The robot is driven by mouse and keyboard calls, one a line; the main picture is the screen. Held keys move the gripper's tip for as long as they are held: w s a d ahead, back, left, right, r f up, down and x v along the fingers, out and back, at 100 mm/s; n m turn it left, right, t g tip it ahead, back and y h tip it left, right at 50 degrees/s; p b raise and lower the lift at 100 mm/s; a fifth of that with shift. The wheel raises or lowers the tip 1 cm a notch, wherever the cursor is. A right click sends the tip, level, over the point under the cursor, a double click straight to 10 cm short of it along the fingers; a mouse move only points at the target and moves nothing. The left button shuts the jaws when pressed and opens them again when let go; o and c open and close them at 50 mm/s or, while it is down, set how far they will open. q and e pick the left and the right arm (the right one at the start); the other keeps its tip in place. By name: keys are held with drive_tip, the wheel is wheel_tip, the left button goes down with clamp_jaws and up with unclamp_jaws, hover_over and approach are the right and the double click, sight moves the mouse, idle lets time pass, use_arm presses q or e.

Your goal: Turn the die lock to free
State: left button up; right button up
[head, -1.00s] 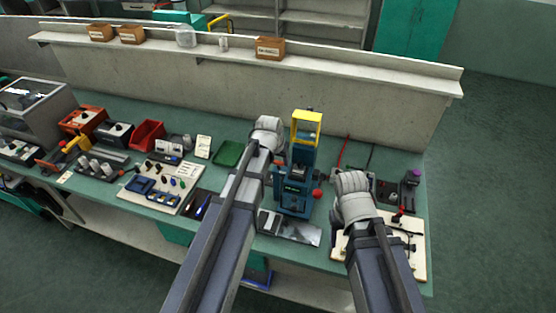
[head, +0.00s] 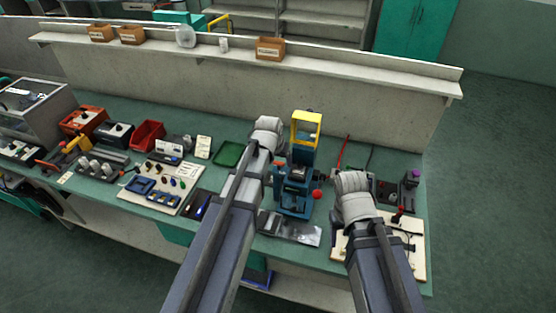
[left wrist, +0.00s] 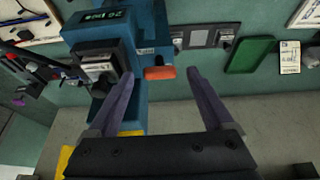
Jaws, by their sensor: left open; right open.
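The blue press (head: 295,200) with a yellow guard frame (head: 306,128) stands upright on the bench. In the left wrist view a short orange-red tab (left wrist: 160,72) sticks out from the side of the blue press body (left wrist: 150,30); it looks like the die lock. My left gripper (head: 280,162) is at the left side of the press. Its open fingers (left wrist: 146,68) lie either side of the tab in the picture, with no clear contact. My right gripper (head: 326,177) is open to the right of the press, its fingertips small and partly hidden by its wrist.
A red ball knob (head: 317,194) is at the press's right front. A green tray (head: 228,153) lies to its left, and a pale board (head: 410,255) is at the right. A shelf ledge (head: 200,62) with boxes runs behind. Bench left of the press is crowded.

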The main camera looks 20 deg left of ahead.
use_arm(q)
drive_tip(key=p+v, duration=0.6)
drive_tip(key=v, duration=0.1)
drive_tip(key=shift+r, duration=0.2)
drive_tip(key=shift+s, duration=0.15)
drive_tip(key=s+d+f+g, duration=0.2)
drive_tip(key=s+g, duration=0.1)
drive_tip(key=s, duration=1.1)
drive_tip(key=s+d+f+m+g+y+b, duration=0.1)
drive_tip(key=s+d+f+m+b, duration=0.2)
drive_tip(key=s+d+f+b, duration=0.3)
drive_tip(key=d+f+b, duration=0.3)
drive_tip(key=d, duration=0.1)
drive_tip(key=shift+d+m+g, duration=0.3)
drive_tip(key=shift+d+g, duration=0.05)
drive_tip(key=shift+g, duration=0.05)
